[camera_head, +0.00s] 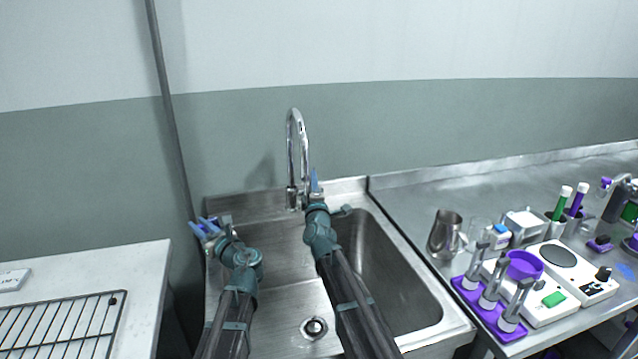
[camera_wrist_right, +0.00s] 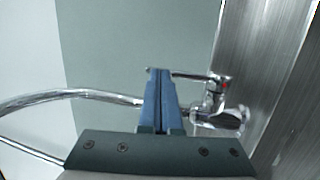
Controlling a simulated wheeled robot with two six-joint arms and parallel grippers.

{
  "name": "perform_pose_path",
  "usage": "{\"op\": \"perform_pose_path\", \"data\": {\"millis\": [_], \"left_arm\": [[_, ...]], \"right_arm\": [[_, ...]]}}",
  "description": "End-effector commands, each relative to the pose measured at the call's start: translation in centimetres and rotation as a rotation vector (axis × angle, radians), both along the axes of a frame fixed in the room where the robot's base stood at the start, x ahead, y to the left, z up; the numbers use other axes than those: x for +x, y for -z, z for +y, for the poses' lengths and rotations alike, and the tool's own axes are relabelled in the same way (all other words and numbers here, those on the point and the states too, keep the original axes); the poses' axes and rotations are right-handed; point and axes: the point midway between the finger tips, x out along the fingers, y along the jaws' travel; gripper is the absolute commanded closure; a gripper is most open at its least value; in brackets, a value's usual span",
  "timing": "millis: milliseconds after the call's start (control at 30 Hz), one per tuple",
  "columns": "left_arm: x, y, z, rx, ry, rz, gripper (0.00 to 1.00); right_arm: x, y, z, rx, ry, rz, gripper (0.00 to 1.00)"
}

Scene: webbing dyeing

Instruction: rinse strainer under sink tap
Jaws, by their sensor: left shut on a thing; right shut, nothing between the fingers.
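The chrome tap (camera_head: 291,150) stands at the back of the steel sink (camera_head: 405,290); no water stream shows. My right gripper (camera_head: 314,180) is shut and empty beside the tap. In the right wrist view its blue fingers (camera_wrist_right: 157,80) are together, and the tap's thin lever (camera_wrist_right: 190,75) reaches to their tips. I cannot tell if they touch. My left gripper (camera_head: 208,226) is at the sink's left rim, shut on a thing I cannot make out. No strainer is recognisable in either view.
Right of the sink, a steel counter (camera_head: 430,190) holds a metal jug (camera_head: 444,233), a purple cup (camera_head: 525,264), a purple rack (camera_head: 485,310) and white devices. A white table (camera_head: 100,270) with a wire rack (camera_head: 60,325) stands left. The sink's drain (camera_head: 314,328) is uncovered.

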Motion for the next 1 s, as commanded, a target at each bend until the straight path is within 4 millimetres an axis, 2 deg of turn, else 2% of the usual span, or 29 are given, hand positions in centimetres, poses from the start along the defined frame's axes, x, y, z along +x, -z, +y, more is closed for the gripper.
{"op": "perform_pose_path", "data": {"millis": [300,500,1000], "left_arm": [[0.0,-0.1,0.0,0.0,0.0,0.0,1.0],[0.0,-0.8,0.0,0.0,0.0,0.0,1.0],[0.0,-0.7,0.0,0.0,0.0,0.0,1.0]], "right_arm": [[0.1,-0.1,0.1,0.0,0.0,0.0,1.0],[1.8,-0.8,0.5,0.001,0.0,0.0,1.0],[1.0,-0.6,-0.2,-0.001,-0.001,0.0,1.0]]}}
